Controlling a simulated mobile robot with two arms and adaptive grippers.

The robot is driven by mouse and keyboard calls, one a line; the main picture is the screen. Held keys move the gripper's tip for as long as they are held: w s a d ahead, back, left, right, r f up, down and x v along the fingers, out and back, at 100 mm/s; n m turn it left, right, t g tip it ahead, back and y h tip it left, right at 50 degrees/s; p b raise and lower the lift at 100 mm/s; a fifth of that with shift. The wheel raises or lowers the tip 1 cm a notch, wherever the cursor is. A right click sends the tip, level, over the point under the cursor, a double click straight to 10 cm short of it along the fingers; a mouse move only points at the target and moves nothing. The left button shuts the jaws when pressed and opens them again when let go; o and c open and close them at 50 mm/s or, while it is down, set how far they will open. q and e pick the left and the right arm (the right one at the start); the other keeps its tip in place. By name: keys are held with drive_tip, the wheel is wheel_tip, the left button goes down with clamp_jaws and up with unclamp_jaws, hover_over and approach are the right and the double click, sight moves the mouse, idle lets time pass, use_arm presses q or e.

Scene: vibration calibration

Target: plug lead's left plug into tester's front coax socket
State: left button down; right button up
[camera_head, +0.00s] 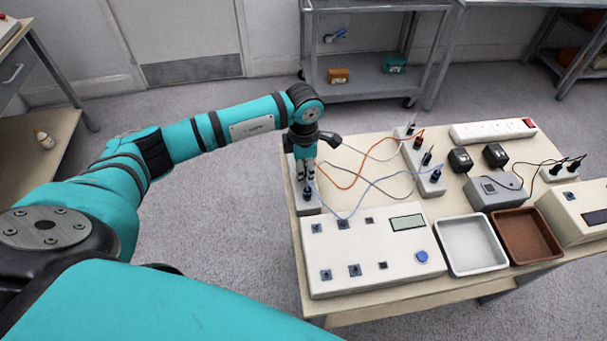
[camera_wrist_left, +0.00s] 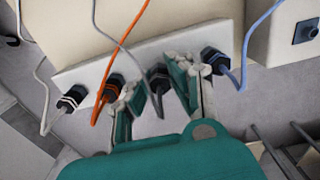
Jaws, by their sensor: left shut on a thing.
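The tester (camera_head: 365,250) is a white box with a green display, a blue button and several small dark sockets on its top; a corner of what looks like it shows in the wrist view (camera_wrist_left: 285,45). A pale plug rack (camera_head: 309,206) stands behind its left end, also in the wrist view (camera_wrist_left: 135,63). My left gripper (camera_head: 305,175) is over the rack. In the wrist view its fingers (camera_wrist_left: 160,92) are around a dark plug (camera_wrist_left: 157,75) with a grey lead. The plug still appears seated in the rack. Which lead end is the left plug is unclear.
Plugs with orange (camera_wrist_left: 110,88), blue (camera_wrist_left: 215,60) and grey (camera_wrist_left: 72,97) leads stand close beside the fingers. Leads cross to a second rack (camera_head: 424,170). A white tray (camera_head: 472,270), a brown tray (camera_head: 556,257) and a power strip (camera_head: 493,132) occupy the right.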

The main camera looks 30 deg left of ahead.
use_arm(q)
drive_tip(key=shift+r+p, duration=0.85)
drive_tip(key=shift+r, duration=0.75)
drive_tip(key=shift+s+d+r+p, duration=0.15)
drive_tip(key=shift+s+d+p, duration=0.2)
drive_tip(key=shift+s, duration=0.1)
drive_tip(key=s+d+p, duration=0.1)
drive_tip(key=s+d, duration=0.1)
drive_tip(key=s, duration=0.1)
drive_tip(key=s+d+r+p, duration=0.1)
drive_tip(key=s+d, duration=0.1)
drive_tip(key=s+d+p, duration=0.1)
drive_tip(key=s+d, duration=0.1)
drive_tip(key=s, duration=0.1)
drive_tip(key=shift+s+d+r+p, duration=0.15)
drive_tip(key=shift+s+d+p, duration=0.15)
drive_tip(key=shift+d+p, duration=0.1)
drive_tip(key=s+d, duration=0.3)
drive_tip(key=s+d+r+p, duration=0.1)
drive_tip(key=s+d, duration=0.1)
drive_tip(key=s, duration=0.2)
drive_tip(key=s+d+p, duration=0.1)
drive_tip(key=s+d, duration=0.2)
drive_tip(key=s, duration=0.1)
drive_tip(key=shift+d+r, duration=0.3)
drive_tip(key=shift+d, duration=0.05)
drive_tip(key=shift+s+d+f+b, duration=0.15)
drive_tip(key=shift+s+f+b, duration=0.05)
drive_tip(key=shift+f+b, duration=1.45)
drive_tip(key=shift+b, duration=0.1)
